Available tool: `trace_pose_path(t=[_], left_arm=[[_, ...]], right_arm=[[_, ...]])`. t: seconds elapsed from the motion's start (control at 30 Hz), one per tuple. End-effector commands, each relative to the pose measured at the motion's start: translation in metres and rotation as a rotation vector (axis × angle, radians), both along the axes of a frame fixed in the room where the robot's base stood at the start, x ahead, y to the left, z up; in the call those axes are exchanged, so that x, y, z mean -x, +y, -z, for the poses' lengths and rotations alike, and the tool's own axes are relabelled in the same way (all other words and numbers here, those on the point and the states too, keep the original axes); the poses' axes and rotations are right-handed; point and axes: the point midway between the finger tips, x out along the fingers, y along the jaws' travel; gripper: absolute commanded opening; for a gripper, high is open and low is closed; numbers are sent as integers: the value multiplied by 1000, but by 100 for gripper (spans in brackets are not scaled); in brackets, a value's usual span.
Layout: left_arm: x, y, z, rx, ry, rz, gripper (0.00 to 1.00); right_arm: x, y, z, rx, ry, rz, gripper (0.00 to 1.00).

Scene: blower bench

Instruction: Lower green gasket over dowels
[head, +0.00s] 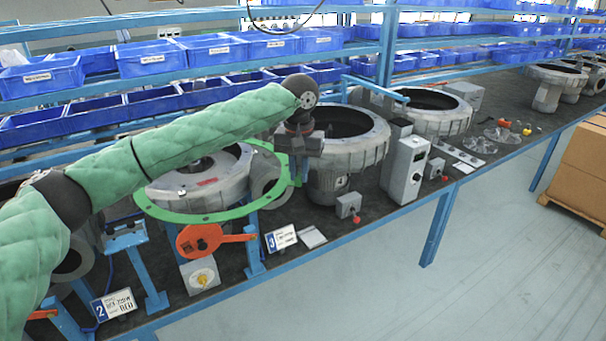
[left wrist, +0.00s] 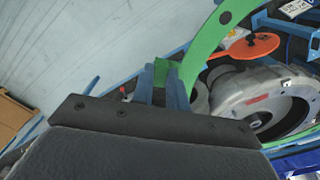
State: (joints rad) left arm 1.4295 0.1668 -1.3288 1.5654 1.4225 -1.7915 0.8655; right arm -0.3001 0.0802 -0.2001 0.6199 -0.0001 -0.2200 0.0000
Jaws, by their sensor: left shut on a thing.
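The green gasket (head: 205,216) is a large flat ring with small holes, level or nearly so around the grey blower housing (head: 178,187) in the head view. Part of its arc (left wrist: 205,45) shows in the left wrist view, beside the housing (left wrist: 245,95). My left gripper (head: 297,178) is at the ring's right side. In the left wrist view its two blue fingers (left wrist: 165,85) are shut on the gasket's green tab. I cannot make out the dowels, or whether the gasket touches the housing. My arm hides part of the ring's far side. My right gripper is not in view.
An orange disc with a handle (head: 200,240) stands in front of the gasket. Another blower housing (head: 345,150) is close to the right of my gripper. Blue bins (head: 150,58) line the shelves behind. A grey control box (head: 405,168) stands further right.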

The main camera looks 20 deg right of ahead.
Motion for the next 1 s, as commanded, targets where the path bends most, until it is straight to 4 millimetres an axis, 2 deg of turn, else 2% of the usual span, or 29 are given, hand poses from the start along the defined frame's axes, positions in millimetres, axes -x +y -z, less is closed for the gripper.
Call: trace_pose_path(t=[1.0], left_arm=[[-63, 18, 3, 0, 1, -2, 0]], right_arm=[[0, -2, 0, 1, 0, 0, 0]])
